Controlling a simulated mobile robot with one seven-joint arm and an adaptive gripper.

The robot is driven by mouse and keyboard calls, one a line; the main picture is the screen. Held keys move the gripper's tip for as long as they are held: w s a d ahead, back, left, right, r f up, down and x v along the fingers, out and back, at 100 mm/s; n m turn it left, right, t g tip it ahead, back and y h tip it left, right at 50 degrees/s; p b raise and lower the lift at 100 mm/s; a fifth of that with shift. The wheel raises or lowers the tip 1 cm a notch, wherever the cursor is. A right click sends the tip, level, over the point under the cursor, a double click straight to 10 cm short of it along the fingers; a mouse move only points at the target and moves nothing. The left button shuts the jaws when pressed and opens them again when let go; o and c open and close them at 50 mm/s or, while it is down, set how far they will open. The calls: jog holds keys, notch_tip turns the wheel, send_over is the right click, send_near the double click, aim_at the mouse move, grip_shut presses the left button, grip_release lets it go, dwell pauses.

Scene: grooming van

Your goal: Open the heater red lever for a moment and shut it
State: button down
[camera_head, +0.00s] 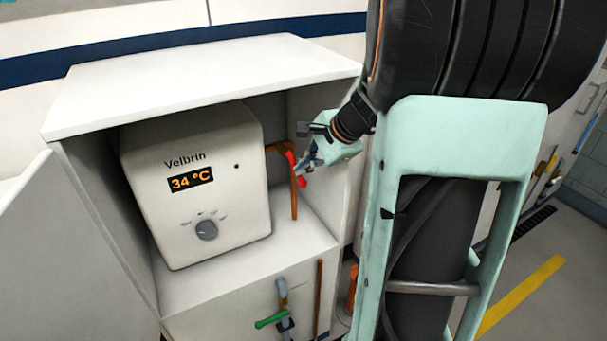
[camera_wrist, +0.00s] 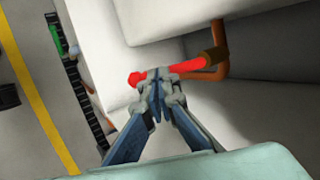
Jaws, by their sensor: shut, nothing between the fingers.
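The white heater (camera_head: 240,165) stands in an open cabinet in the head view, with "34 °C" on its display and a grey knob below. A copper pipe (camera_head: 294,202) runs beside it on the right. The red lever (camera_head: 291,158) is at this pipe; in the wrist view the red lever (camera_wrist: 190,67) reaches left from the copper fitting (camera_wrist: 212,57). My gripper (camera_head: 309,164) is at the lever, and in the wrist view my gripper (camera_wrist: 160,76) has closed fingertips overlapping the lever's middle. They hold nothing; I cannot tell whether they touch it. The fingertips hide part of the lever.
The cabinet's right wall (camera_head: 325,130) is close to my gripper, and its top (camera_head: 200,75) is above. A green-handled valve (camera_head: 271,320) is on the lower front. The floor (camera_head: 560,240) at the right is clear around a yellow stripe.

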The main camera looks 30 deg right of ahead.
jog(key=f+t+b, duration=0.1)
jog(key=b, duration=0.3)
jog(key=shift+f+b, duration=0.4)
jog(key=t+b, duration=0.1)
jog(key=b, duration=0.4)
jog(key=f+t+b, duration=0.1)
jog(key=b, duration=0.4)
jog(key=shift+w+f+t, duration=0.1)
jog(key=shift+f+t, duration=0.2)
jog(key=shift+t, duration=0.1)
jog(key=shift+w+f+b, duration=0.55)
jog(key=shift+f+b, duration=0.25)
jog(key=shift+b, duration=0.8)
jog(key=shift+w+f+b, duration=0.55)
jog(key=shift+f+b, duration=0.2)
jog(key=shift+b, duration=0.8)
jog(key=shift+w, duration=0.1)
jog(key=shift+r+p, duration=0.5)
jog(key=shift+r, duration=0.25)
